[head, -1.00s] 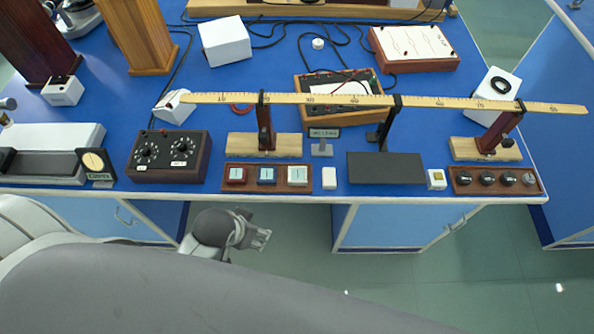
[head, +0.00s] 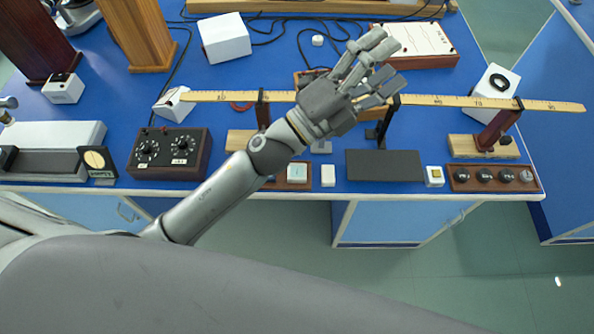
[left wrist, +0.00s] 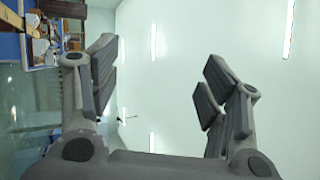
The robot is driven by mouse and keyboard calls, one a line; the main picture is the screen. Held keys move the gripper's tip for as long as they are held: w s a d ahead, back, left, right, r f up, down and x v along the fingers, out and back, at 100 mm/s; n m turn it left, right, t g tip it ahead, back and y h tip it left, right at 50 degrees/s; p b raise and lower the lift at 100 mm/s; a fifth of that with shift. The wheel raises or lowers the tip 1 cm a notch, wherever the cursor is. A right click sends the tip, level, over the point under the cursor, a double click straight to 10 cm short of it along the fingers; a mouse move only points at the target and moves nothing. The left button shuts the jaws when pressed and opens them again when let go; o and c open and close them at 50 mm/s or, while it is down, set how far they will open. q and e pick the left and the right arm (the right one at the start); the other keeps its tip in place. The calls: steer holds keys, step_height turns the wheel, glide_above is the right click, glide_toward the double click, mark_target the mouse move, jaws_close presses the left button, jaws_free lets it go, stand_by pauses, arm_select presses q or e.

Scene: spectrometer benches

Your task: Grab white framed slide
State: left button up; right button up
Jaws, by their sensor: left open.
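The white framed slide (head: 297,173) sits at the right end of a brown wooden tray (head: 285,185) near the front edge of the blue bench in the head view. The rest of the tray, where a red and a blue slide sat earlier, is mostly hidden behind my left arm. My left gripper (head: 390,62) is open and empty, above the bench and farther back than the slide, pointing up and to the right. My right gripper is not in view.
A long wooden ruler (head: 450,101) on stands runs across the bench behind the slide. A white block (head: 328,176) stands just right of the tray, then a black plate (head: 385,165). A dark dial box (head: 168,153) is to the left.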

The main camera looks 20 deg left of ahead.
arm_select(q)
steer(key=s+d+m+g+h, duration=0.5)
steer(key=d+m+g, duration=0.2)
steer(key=m+g, duration=0.35)
steer(key=m+g+y+p, duration=0.2)
steer(key=m+g+y, duration=0.4)
steer(key=m+y, duration=1.15)
glide_above(297, 171)
steer(key=f+n+y, duration=0.1)
steer(key=f, duration=0.8)
steer(key=f+n+y, duration=0.1)
steer(key=f, duration=0.9)
steer(key=f+n+y, duration=0.1)
steer(key=f, duration=0.9)
steer(key=shift+s+y, duration=0.25)
steer(key=f+p, duration=0.1)
steer(key=f, duration=0.4)
steer(key=shift+w+p, duration=0.2)
steer(key=shift+p, duration=0.15)
steer(key=shift+f, duration=0.55)
steer(key=shift+c, duration=0.4)
